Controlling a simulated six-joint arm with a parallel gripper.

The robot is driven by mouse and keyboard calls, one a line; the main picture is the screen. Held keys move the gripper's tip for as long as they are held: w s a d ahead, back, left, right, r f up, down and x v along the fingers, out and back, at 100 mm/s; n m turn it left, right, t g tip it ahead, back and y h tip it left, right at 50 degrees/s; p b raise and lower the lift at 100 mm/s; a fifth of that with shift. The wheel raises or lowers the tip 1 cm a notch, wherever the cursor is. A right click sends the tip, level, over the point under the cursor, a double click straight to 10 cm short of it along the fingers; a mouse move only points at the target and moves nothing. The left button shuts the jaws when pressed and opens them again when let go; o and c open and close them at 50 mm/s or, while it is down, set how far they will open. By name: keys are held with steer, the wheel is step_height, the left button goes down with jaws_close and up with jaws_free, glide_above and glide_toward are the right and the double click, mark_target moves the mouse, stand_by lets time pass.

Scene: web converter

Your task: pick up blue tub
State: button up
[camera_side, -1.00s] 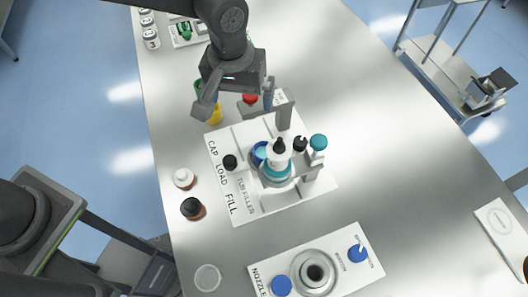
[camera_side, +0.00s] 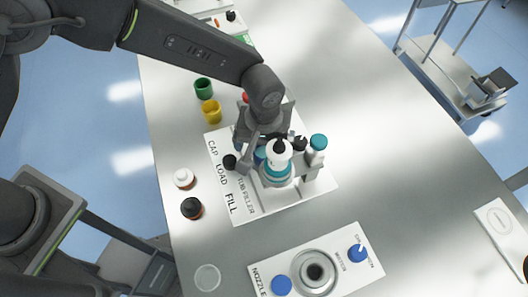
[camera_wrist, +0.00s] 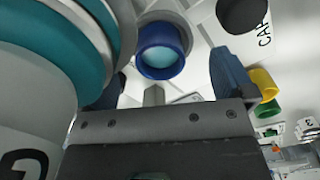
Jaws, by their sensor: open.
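The blue tub (camera_wrist: 160,52) shows in the wrist view with a blue rim and a paler blue inside, at the upper middle. In the side view a small part of it (camera_side: 259,155) shows on the white tub filler board (camera_side: 240,213), mostly hidden by my gripper and the dispenser. My gripper (camera_wrist: 168,86) is open, its two dark fingers at the left and right of the tub in the wrist view. In the side view my gripper (camera_side: 262,150) is low over the back of the filler. I cannot tell whether a finger touches the tub.
A white dispenser with a teal band (camera_side: 278,160) stands just in front of the tub. A teal-capped bottle (camera_side: 318,145) and black cap (camera_side: 300,143) are to the right. A black cap (camera_side: 229,162) is left. Yellow (camera_side: 211,111) and green (camera_side: 203,88) tubs stand behind.

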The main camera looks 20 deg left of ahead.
steer(key=shift+f, duration=0.6)
steer(key=shift+c, duration=0.3)
steer(key=c, duration=1.3)
steer(key=shift+r, duration=3.05)
steer(key=shift+c, duration=0.2)
